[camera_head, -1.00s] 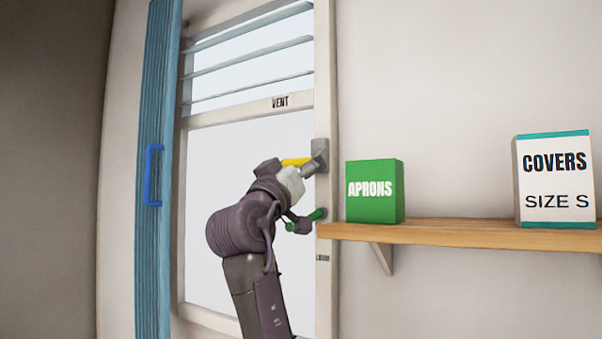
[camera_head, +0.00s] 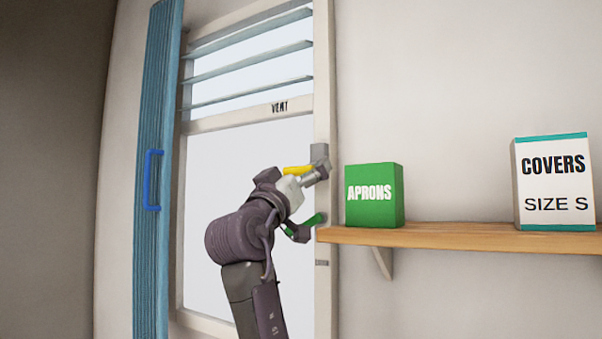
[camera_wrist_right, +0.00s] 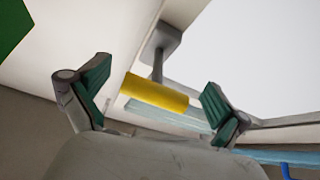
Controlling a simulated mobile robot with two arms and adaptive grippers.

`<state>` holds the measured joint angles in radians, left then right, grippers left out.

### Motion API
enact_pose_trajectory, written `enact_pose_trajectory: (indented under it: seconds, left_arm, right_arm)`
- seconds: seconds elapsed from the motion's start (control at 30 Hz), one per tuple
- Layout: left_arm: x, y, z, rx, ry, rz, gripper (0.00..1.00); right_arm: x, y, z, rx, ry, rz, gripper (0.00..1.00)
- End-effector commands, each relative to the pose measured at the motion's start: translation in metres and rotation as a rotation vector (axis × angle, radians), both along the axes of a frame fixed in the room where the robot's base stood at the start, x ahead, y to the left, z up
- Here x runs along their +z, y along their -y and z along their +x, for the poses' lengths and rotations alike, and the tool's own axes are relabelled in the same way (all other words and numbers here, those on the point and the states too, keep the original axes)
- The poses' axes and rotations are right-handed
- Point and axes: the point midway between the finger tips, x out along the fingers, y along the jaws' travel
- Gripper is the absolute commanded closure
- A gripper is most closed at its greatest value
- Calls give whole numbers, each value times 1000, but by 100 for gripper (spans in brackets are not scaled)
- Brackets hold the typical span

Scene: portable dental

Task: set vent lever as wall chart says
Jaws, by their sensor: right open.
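My right gripper (camera_head: 313,197) is open at the handle, one finger above and a green-padded finger below. In the right wrist view, the yellow handle (camera_wrist_right: 156,92) shows between the parted fingers of the gripper (camera_wrist_right: 156,90); contact cannot be told. The louvre slats (camera_head: 250,60) above the label are tilted, with gaps between them. No wall chart is in view. My left gripper is not in view.
A wooden shelf (camera_head: 450,236) juts out just right of the gripper. It holds a green APRONS box (camera_head: 375,210) and a white COVERS SIZE S box (camera_head: 554,190). A blue folded panel (camera_head: 150,240) with a blue handle (camera_head: 148,180) is left of the window.

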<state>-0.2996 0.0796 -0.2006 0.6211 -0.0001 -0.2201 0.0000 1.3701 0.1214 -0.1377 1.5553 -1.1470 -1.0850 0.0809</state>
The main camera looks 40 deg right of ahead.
Motion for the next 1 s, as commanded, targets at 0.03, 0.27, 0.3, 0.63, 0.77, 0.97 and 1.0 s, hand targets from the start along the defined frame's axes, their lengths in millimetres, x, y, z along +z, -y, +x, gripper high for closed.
enact_pose_trajectory:
  seconds: [0.03,0.27,0.3,0.63,0.77,0.97,1.0]
  left_arm:
    - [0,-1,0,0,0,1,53]
    - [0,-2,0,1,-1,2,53]
    - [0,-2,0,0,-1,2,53]
    - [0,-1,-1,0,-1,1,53]
    - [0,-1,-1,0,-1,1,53]
    - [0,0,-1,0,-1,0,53]
    - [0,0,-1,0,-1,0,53]
  right_arm:
    - [1,0,0,-1,1,-1,0]
    - [-8,-15,-7,2,2,-2,0]
    - [-13,-20,-9,3,1,-1,0]
    - [-47,-73,-35,4,-1,0,0]
    - [-56,-86,-42,2,-1,0,0]
    - [-61,-93,-46,0,0,1,0]
    - [-61,-93,-46,0,0,1,0]
